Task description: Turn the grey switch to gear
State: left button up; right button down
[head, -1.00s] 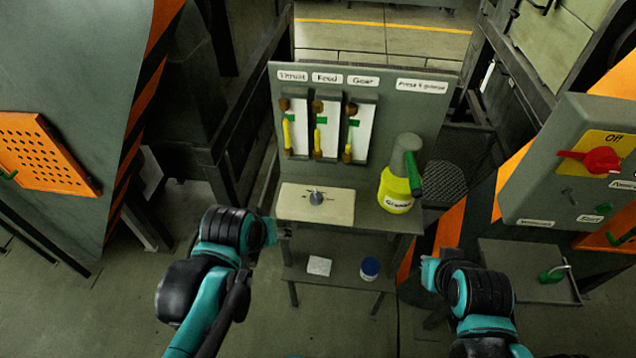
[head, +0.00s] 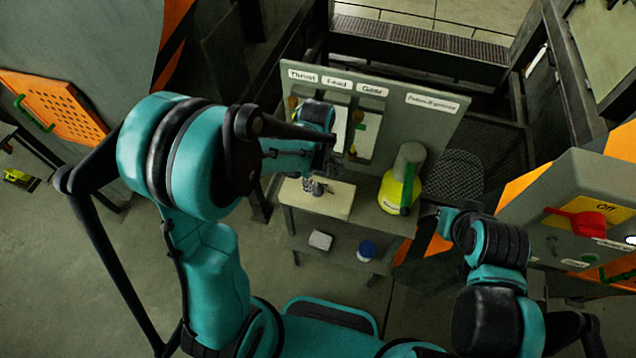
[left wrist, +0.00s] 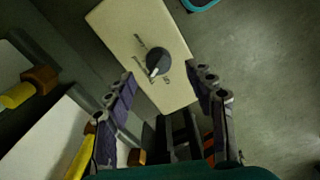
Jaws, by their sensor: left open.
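The grey switch (head: 318,188) is a round knob on a cream panel (head: 335,203) on the bench below the gauges. In the left wrist view the dark grey knob (left wrist: 148,64) has a pale pointer mark, and small labels around it are too small to read. My left gripper (head: 316,180) is over the panel in the head view, partly hiding the switch. In the left wrist view its two fingers (left wrist: 165,90) are open and empty, with the knob ahead of them, apart from both. My right arm shows at the right; its gripper (head: 432,212) is small, its jaws unclear.
A grey board with gauges labelled Thrust, Feed and Gear (head: 372,90) stands behind the panel. A yellow-green grease bottle (head: 393,190) is right of it. A box with a red Off switch (head: 575,222) is at the right. The lower shelf holds a white block (head: 320,240) and a blue-lidded jar (head: 366,250).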

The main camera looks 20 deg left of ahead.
aim_at(317, 186)
pick_arm(q)
jog(key=f, duration=0.4)
jog(key=shift+w, duration=0.2)
jog(key=shift+s+f+b, duration=0.1)
jog(key=shift+f+b, duration=0.2)
jog(key=c, duration=1.2)
